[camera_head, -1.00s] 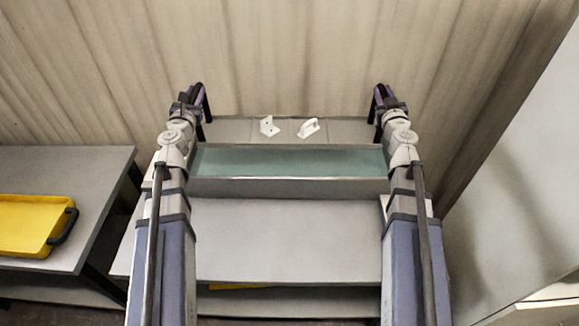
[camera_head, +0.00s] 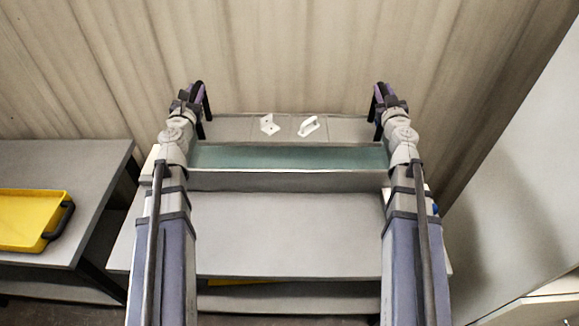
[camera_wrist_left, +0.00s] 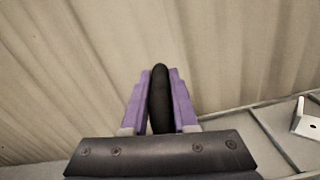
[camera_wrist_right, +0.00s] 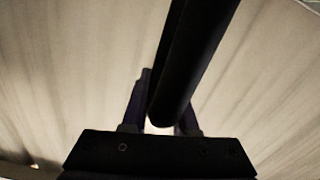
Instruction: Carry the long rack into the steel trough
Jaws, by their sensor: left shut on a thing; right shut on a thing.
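The long rack (camera_head: 240,127) is a grey, narrow, level tray with dividers and two white parts on it, a bracket (camera_head: 269,125) and a handle-shaped piece (camera_head: 309,127). My left gripper (camera_head: 206,108) is shut on its black left handle, which shows between purple fingers in the left wrist view (camera_wrist_left: 160,98). My right gripper (camera_head: 374,108) is shut on the right handle, a dark bar in the right wrist view (camera_wrist_right: 185,75). The steel trough (camera_head: 290,182) holds greenish liquid (camera_head: 290,157) and shows just in front of the rack; the rack hides its back part.
The trough stands on a grey table (camera_head: 290,235). A second table (camera_head: 100,185) at the left carries a yellow tray (camera_head: 30,220) with a black handle. A corrugated wall (camera_head: 290,50) stands behind, and a pale panel (camera_head: 520,180) at the right.

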